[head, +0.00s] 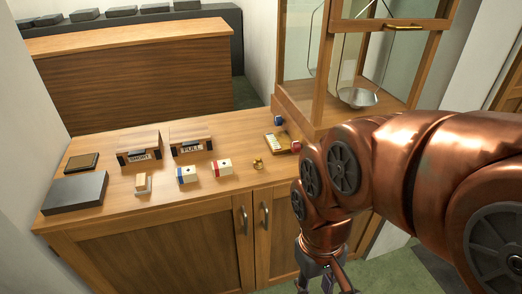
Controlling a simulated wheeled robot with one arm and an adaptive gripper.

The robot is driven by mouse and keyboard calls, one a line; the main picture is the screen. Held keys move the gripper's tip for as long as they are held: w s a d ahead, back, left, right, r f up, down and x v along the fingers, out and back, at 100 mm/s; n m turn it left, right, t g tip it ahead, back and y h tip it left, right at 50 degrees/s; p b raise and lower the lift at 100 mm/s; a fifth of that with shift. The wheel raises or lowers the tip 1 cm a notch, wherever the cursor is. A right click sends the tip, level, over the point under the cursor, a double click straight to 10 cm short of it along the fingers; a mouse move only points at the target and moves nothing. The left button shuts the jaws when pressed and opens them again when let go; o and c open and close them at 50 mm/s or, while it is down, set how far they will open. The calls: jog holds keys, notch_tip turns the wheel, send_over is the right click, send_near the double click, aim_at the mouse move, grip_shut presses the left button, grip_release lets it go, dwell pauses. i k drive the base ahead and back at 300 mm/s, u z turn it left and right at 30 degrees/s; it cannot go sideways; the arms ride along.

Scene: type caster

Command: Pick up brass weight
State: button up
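A small brass weight (258,163), gold-coloured, stands on the wooden counter (255,184) near its front edge, right of the red-and-white box. It is small, so its fine shape is hard to make out. My gripper (325,283) hangs in front of the counter at the bottom edge of the head view, below and to the right of the weight and clear of it. Its fingertips are cut off by the picture edge, so I cannot tell whether it is open or shut. Nothing is visibly held in the part that shows.
A red-and-white box (222,168), a blue-and-white box (187,174) and a small block on a stand (143,184) are left of the weight. A wooden tray (279,143) lies right of it. A glass balance case (345,60) stands behind my arm.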

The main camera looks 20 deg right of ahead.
aim_at(258, 163)
jog(key=z, duration=1.6)
jog(key=k, duration=0.85)
jog(key=u, duration=1.65)
jog(key=i, duration=0.5)
jog(key=u, duration=0.05)
